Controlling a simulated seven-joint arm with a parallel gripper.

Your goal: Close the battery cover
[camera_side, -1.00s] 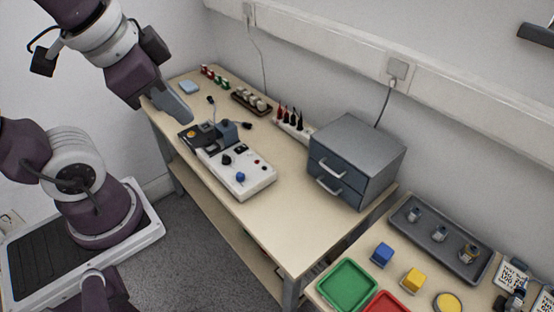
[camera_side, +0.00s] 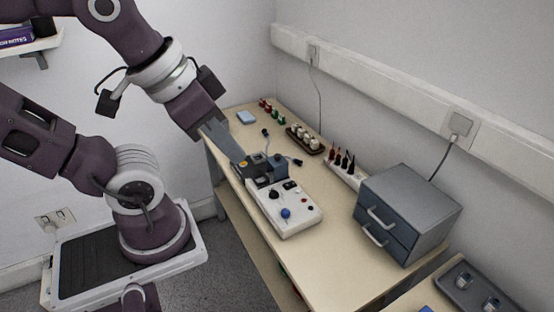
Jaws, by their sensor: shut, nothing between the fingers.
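The white device (camera_side: 293,216) with a blue knob, a black knob and small buttons lies on the wooden table. At its far end is a dark section (camera_side: 257,176) with a small yellow spot. The battery cover is not clearly distinguishable there; my fingers hide part of this section. A blue-grey block (camera_side: 281,166) stands at the right of that end. My gripper (camera_side: 240,163) is shut and empty. It slants down from the upper left, with its tips at the dark section's left side. I cannot tell whether they touch it.
A grey two-drawer cabinet (camera_side: 414,202) stands at the right of the table (camera_side: 327,262). Behind the device are a dark tray of round parts (camera_side: 305,140), red and black probes (camera_side: 342,160) and a blue pad (camera_side: 246,117). The table front is clear.

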